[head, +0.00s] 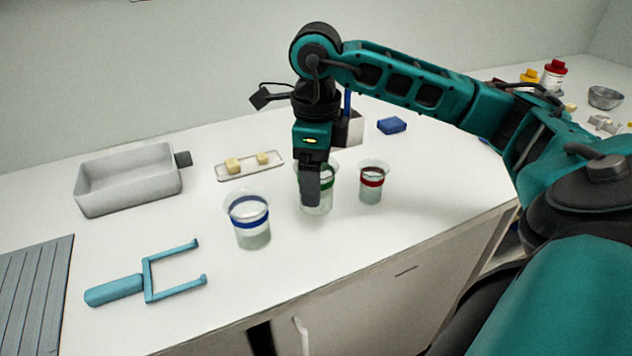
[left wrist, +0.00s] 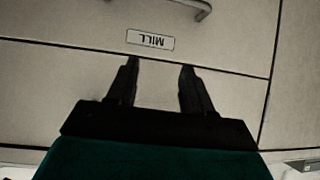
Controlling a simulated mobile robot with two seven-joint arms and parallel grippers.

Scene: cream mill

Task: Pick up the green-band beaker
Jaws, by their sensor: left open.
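The green-band beaker (head: 326,196) stands on the white counter in the head view, between the blue-band beaker (head: 250,222) and the red-band beaker (head: 371,184). My right gripper (head: 311,200), on the arm coming in from the right, points down at the green-band beaker. A dark finger covers the beaker's front left part. I cannot tell whether the jaws touch it or are closed. My left gripper (left wrist: 160,68) shows in the left wrist view only, open and empty, in front of a pale cabinet front.
A grey bin (head: 130,182), a small tray (head: 250,167) with pale cubes and a blue block (head: 391,125) are behind. A blue fork-like tool (head: 150,280) lies front left. The left wrist view shows a MILL label (left wrist: 150,40) and a handle (left wrist: 195,8).

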